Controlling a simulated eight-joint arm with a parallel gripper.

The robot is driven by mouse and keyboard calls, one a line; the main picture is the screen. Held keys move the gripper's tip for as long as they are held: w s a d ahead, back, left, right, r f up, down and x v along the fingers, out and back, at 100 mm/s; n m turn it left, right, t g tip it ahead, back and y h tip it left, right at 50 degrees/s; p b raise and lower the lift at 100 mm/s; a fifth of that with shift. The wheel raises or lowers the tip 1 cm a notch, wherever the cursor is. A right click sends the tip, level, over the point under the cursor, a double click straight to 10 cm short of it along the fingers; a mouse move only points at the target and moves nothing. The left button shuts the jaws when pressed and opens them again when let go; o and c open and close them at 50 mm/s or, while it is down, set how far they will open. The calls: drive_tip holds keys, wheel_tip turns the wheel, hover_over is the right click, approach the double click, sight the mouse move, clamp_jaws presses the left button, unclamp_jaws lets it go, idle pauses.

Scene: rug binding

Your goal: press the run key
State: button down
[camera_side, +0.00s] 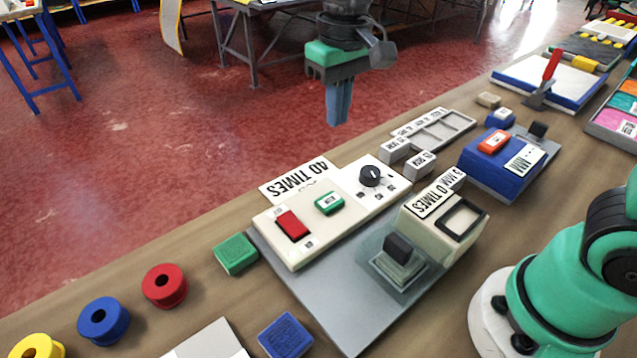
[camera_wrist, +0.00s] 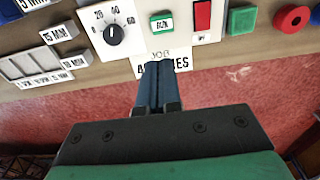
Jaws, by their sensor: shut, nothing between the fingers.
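The run key is a green key (camera_side: 329,203) with a pale label, set in a cream panel (camera_side: 280,249) between a red key (camera_side: 292,225) and a black dial (camera_side: 371,176). In the wrist view the green key (camera_wrist: 162,22) reads "RUN" and lies beyond my fingertips. My gripper (camera_side: 338,122) is shut and empty, its blue fingers pointing down. It hangs in the air past the panel's far edge, apart from the key. In the wrist view its fingertips (camera_wrist: 157,66) overlap the "40 TIMES" card (camera_wrist: 181,58).
A cream machine (camera_side: 448,215) with a black block stands in front of the panel. A green block (camera_side: 235,253) and red, blue and yellow rolls lie to the left. A grey tray (camera_side: 440,132) and a blue device (camera_side: 500,165) stand right. Open air surrounds my gripper.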

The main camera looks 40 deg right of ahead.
sight(330, 200)
drive_tip(key=shift+w+a, duration=0.15)
drive_tip(key=shift+a, duration=0.05)
idle(0.3)
wheel_tip(330, 200, down, 14)
idle(0.6)
drive_tip(key=shift+f, duration=0.9)
drive_tip(key=shift+r, duration=0.15)
wheel_tip(330, 200, up, 14)
drive_tip(key=shift+r, duration=0.15)
idle(0.7)
